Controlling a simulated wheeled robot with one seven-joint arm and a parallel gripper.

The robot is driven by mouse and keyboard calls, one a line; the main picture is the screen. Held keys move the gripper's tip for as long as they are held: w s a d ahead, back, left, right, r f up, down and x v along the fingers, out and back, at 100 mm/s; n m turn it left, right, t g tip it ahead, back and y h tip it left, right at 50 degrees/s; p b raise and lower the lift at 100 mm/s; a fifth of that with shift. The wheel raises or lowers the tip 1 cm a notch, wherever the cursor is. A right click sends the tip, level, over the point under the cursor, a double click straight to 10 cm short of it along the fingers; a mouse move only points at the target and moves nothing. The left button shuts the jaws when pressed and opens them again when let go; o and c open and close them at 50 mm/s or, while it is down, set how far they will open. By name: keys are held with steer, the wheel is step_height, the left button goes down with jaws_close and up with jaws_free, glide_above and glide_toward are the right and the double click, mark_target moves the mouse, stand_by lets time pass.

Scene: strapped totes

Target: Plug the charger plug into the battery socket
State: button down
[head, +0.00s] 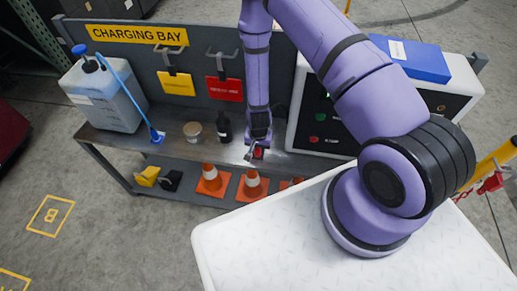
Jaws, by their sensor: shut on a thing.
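My gripper (257,146) points down at the front edge of the grey bench, left of the white-framed charger cabinet (302,108). It is shut on a small red piece (259,153) that looks like the charger plug, mostly covered by the fingers. The piece is low over the bench top; I cannot tell whether it touches anything. The cabinet's black front has green and red round parts, and my arm covers much of it. I cannot make out the battery socket.
On the bench (178,148) stand a blue-capped jug (103,98) with a blue hose, a tan tub (193,132) and a dark bottle (224,128). Orange cones (211,180) stand on the lower shelf. A blue case (412,60) lies on the cabinet.

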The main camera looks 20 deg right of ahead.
steer(key=shift+s+d+r, duration=0.15)
steer(key=shift+s+d, duration=0.1)
steer(key=shift+s, duration=0.05)
steer(key=shift+w+a+r, duration=0.1)
steer(key=shift+a+r, duration=0.1)
steer(key=shift+r, duration=2.05)
steer(key=shift+r, duration=0.2)
steer(key=shift+r, duration=2.9)
steer(key=shift+a, duration=0.1)
